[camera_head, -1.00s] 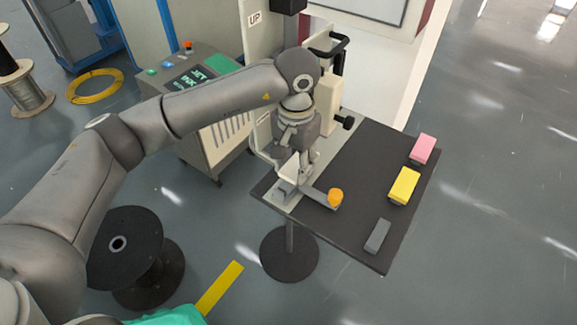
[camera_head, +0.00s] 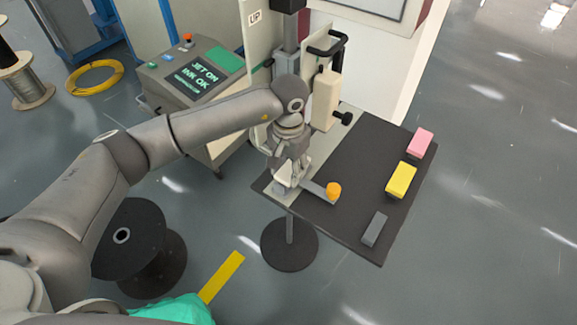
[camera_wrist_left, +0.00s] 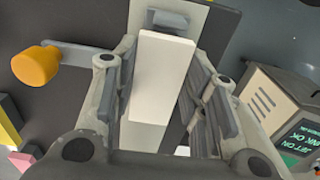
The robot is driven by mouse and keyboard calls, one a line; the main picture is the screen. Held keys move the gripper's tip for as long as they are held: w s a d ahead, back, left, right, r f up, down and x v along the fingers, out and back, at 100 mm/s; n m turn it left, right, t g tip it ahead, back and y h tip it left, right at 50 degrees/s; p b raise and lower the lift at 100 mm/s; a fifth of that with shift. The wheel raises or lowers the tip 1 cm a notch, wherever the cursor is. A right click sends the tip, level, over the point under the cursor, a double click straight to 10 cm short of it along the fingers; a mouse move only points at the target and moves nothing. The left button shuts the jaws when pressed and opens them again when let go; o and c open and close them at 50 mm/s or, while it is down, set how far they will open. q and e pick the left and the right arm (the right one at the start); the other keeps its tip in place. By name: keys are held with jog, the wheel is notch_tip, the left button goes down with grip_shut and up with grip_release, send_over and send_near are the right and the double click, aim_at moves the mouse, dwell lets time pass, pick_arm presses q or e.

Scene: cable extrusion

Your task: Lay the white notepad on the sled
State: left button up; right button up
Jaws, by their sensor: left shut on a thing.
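My left gripper (camera_head: 286,180) is shut on the white notepad (camera_wrist_left: 164,75), which shows as a white block between the fingers in the left wrist view. In the head view the gripper is low over the near left corner of the dark table, and the notepad is mostly hidden. The likely sled is a grey block (camera_wrist_left: 168,22) on a pale strip, with a side arm ending in an orange knob (camera_head: 333,189). The notepad's far end is close to this block; I cannot tell whether it touches. My right gripper is not in view.
On the dark table (camera_head: 350,190) lie a pink block (camera_head: 420,142), a yellow block (camera_head: 401,179) and a grey block (camera_head: 374,229) along the right side. The table's middle is clear. A printer cabinet (camera_head: 195,90) and an upright machine column stand behind.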

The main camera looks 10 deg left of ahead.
aim_at(289, 171)
pick_arm(q)
jog(key=o, duration=1)
jog(key=shift+r+p, duration=0.2)
jog(key=shift+p, duration=0.15)
notch_tip(289, 171, up, 12)
jog(key=b, duration=0.4)
jog(key=shift+f, duration=0.15)
